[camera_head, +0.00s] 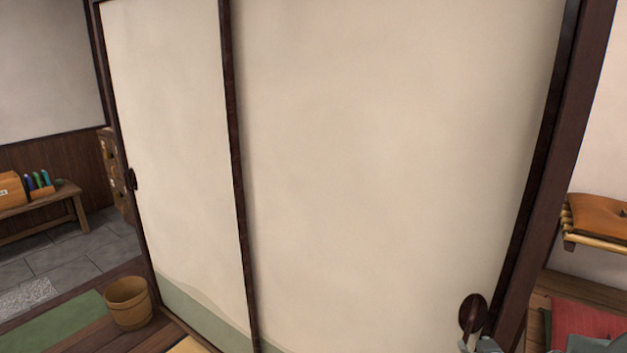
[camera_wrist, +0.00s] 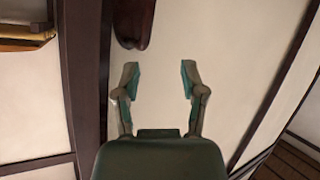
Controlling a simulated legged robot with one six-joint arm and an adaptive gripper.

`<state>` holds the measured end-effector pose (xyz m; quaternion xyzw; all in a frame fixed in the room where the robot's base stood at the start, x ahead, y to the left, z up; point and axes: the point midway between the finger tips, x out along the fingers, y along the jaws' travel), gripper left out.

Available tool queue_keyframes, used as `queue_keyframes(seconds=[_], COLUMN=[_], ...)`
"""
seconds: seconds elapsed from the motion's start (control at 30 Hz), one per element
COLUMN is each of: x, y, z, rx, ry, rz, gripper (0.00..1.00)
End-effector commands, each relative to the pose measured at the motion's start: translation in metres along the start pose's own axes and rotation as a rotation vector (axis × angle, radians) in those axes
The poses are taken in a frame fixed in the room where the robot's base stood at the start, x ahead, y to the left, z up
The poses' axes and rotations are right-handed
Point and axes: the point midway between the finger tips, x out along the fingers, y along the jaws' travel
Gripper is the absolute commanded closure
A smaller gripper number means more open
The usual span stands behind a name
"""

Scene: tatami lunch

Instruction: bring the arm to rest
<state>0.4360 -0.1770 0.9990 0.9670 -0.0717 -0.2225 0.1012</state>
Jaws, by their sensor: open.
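My gripper (camera_wrist: 159,78) is open in the wrist view, with nothing between its two fingers. Past the fingertips, up and to the left, is a dark oval door pull (camera_wrist: 134,22) on a cream sliding panel (camera_wrist: 225,60). In the head view, the tip of my gripper (camera_head: 478,339) shows at the bottom edge, by the lower part of the same pull (camera_head: 473,308). I cannot tell whether it touches the pull. The rest of my arm is mostly out of that view.
Cream sliding panels (camera_head: 390,140) with dark frames fill the middle.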

Motion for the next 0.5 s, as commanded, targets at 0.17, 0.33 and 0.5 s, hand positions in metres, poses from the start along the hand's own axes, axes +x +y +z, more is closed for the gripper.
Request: queue_keyframes(seconds=[0.17, 0.33, 0.5], x=[-0.031, -0.072, -0.123], y=[-0.019, -0.043, -0.072], z=[-0.030, -0.045, -0.053], rx=[-0.005, 0.025, 0.063], ry=[-0.123, -0.248, -0.371], rz=[0.024, 0.017, -0.032], gripper=[0.46, 0.46, 0.46])
